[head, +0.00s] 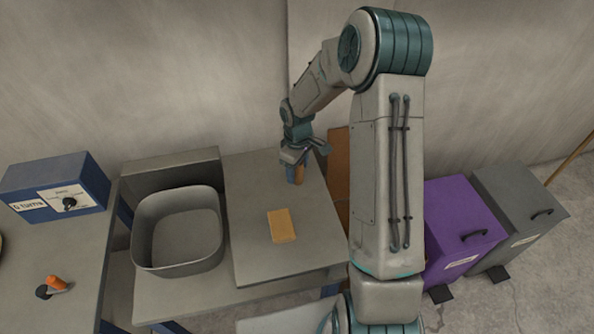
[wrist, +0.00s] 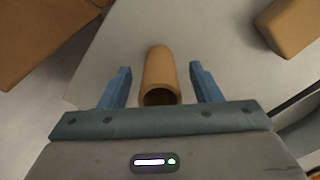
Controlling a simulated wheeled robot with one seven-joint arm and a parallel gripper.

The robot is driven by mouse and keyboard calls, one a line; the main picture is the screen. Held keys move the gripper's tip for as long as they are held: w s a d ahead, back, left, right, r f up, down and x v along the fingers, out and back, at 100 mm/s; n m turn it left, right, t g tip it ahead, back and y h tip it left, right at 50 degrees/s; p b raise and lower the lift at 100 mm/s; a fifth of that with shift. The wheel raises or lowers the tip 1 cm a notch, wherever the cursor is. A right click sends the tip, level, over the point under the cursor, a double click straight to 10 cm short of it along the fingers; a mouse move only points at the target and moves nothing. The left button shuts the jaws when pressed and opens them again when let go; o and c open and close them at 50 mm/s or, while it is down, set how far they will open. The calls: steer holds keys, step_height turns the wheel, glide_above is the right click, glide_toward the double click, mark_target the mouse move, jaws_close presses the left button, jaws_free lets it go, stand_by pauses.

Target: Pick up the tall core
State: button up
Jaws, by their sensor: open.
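The tall core is a brown cardboard tube. In the wrist view the tube (wrist: 159,72) stands between the two blue fingers of my gripper (wrist: 160,86), with a gap on each side. Its hollow open end faces the camera. In the head view my gripper (head: 293,168) is over the back right part of the grey table, and the core (head: 299,176) shows just below and beside a blue finger. My gripper is open around the core. The core's lower part is partly hidden in the head view by the finger.
A tan block (head: 282,225) lies on the grey table (head: 265,263) in front of the core. A grey bin (head: 178,262) stands left of it. A purple bin (head: 460,225) and a grey bin (head: 520,215) stand right of my arm. A brown box (head: 338,160) is behind my arm.

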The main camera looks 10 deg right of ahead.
steer(key=c, duration=1.1)
steer(key=shift+o, duration=0.2)
steer(key=shift+r, duration=0.15)
